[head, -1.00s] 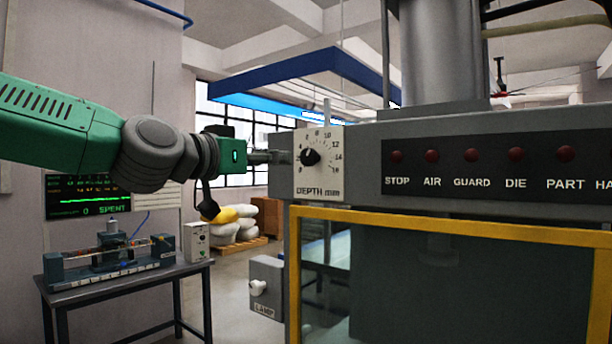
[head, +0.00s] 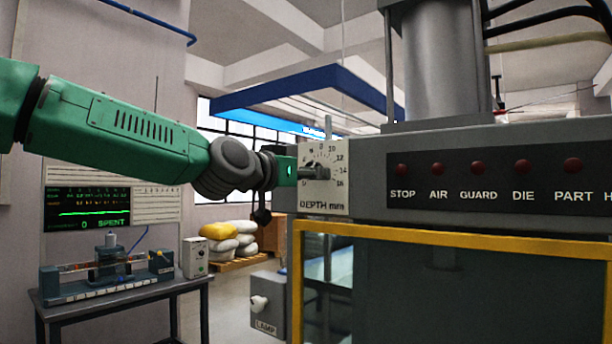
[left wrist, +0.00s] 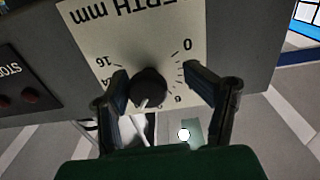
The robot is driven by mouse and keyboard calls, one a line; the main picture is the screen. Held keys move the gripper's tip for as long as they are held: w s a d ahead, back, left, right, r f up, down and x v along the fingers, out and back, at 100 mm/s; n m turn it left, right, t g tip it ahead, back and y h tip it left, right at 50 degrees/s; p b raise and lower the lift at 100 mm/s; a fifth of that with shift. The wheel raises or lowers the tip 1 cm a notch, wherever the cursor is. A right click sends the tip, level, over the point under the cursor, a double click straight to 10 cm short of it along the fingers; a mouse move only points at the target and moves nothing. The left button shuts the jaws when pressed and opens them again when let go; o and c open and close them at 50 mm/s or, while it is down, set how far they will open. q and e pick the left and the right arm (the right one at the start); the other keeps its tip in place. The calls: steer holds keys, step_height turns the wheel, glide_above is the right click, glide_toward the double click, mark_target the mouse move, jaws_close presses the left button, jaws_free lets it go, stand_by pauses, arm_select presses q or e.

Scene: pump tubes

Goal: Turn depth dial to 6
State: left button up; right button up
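The depth dial is a black round knob (left wrist: 149,86) on a white plate marked DEPTH mm (head: 322,203), at the left end of the grey machine head. In the left wrist view the plate is upside down. A white mark on the knob points down and slightly left there, past the 6 as counted from 0; the number it meets is hidden or unclear. My left gripper (left wrist: 155,72) is open, with one finger on each side of the knob. I cannot tell whether either finger touches it. In the head view this gripper (head: 318,172) covers the knob. My right gripper is out of view.
Red indicator lamps (head: 478,167) line the dark panel right of the dial. A yellow guard frame (head: 450,239) runs below. A grey LAMP box (head: 268,305) sits lower left. A bench (head: 120,300) with a syringe-pump-like device stands at far left.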

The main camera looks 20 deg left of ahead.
arm_select(q)
steer(key=shift+s+d+r, duration=0.2)
steer(key=shift+d, duration=0.2)
steer(key=c, duration=0.3)
steer(key=shift+s+d+r, duration=0.1)
steer(key=shift+d, duration=0.4)
steer(key=c, duration=0.9)
steer(key=shift+a, duration=0.3)
steer(key=shift+f+n, duration=0.25)
steer(key=shift+n, duration=0.55)
steer(key=n, duration=0.3)
steer(key=shift+d+n, duration=0.1)
steer(key=shift+n, duration=0.2)
steer(key=n, duration=0.5)
steer(key=shift+n, duration=0.4)
steer(key=shift+d+n, duration=0.1)
steer(key=shift+n, duration=0.4)
steer(key=shift+f, duration=0.1)
